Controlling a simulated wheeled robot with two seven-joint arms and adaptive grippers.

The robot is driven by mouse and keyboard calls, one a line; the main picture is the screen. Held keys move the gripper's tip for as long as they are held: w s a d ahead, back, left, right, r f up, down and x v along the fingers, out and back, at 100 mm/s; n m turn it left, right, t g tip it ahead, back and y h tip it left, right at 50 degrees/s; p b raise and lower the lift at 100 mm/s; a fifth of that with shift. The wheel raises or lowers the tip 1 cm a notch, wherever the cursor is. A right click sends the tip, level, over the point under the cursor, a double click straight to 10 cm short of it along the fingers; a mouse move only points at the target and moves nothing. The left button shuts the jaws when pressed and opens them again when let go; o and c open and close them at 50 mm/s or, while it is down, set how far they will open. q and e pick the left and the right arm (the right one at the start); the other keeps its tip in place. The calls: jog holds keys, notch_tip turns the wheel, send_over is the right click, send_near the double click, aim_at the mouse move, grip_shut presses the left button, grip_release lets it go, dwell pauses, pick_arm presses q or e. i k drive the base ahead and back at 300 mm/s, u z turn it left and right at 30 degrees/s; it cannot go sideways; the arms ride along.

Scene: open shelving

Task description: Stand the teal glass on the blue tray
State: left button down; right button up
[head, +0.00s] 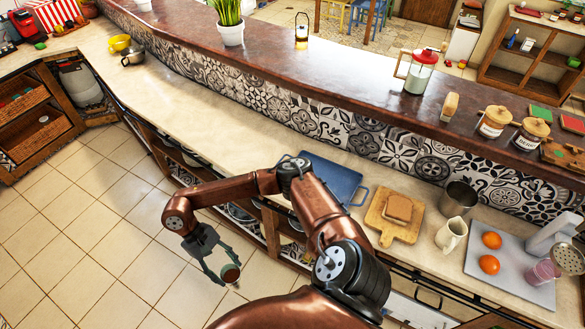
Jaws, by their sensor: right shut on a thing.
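The blue tray (345,181) lies on the cream counter against the patterned tile wall, partly hidden behind my copper right arm. My right gripper (225,272) is out over the tiled floor, in front of the counter and well apart from the tray. My left gripper is not in view.
Right of the tray are a wooden board (397,234) with bread, a metal cup (459,197), a cream jug (452,234) and a grey tray (510,284) with oranges and a pink glass (543,272). The counter (215,126) left of the tray is largely clear.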

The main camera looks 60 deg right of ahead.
aim_at(334, 188)
jog(key=i, duration=2.1)
jog(key=z, duration=2.3)
